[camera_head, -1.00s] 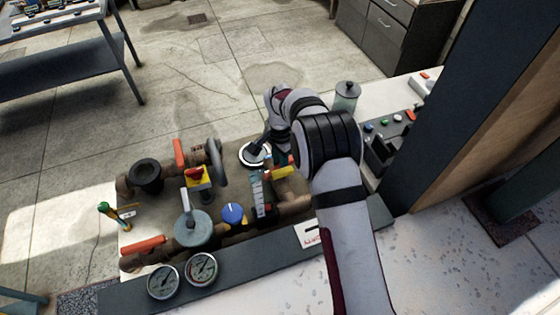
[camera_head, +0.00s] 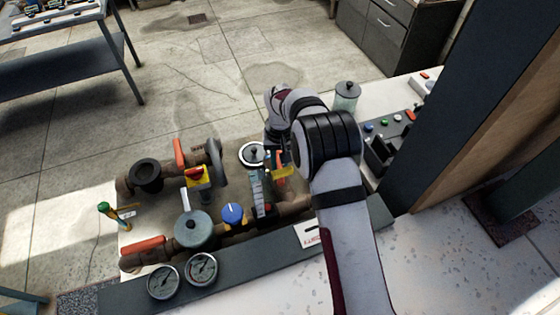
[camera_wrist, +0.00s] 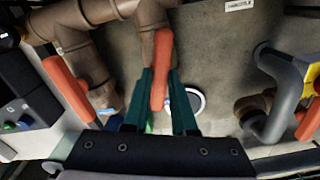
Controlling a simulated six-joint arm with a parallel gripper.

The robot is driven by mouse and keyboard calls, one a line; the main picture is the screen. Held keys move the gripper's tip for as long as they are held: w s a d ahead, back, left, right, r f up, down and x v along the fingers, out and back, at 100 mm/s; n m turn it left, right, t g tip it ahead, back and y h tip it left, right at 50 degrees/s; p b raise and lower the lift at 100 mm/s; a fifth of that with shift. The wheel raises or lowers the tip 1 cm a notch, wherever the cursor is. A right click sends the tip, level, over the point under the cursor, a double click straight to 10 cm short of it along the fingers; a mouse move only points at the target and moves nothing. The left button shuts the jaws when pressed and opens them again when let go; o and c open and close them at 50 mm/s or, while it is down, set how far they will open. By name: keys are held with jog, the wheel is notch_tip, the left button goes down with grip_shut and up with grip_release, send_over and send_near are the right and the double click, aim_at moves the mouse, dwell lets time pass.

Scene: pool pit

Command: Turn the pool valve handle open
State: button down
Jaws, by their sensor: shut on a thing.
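My gripper (camera_wrist: 161,76) is shut on an orange-red valve handle (camera_wrist: 163,50), which stands between its two teal fingers in the wrist view. The handle's upper end meets brown pipework. In the head view a small orange part of it (camera_head: 281,158) shows beside my wrist, above a yellow piece (camera_head: 283,172). My arm hides most of the grip there, so I cannot tell exactly how far the handle is turned.
Brown pipes (camera_wrist: 90,65) run close by, with another orange handle (camera_wrist: 68,87) at the left. A lidded canister (camera_head: 346,95) stands behind.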

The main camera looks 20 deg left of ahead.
aim_at(280, 166)
jog(key=shift+n, duration=1.7)
jog(key=c, duration=0.7)
grip_release()
notch_tip(280, 166, up, 16)
jog(key=shift+f, duration=0.1)
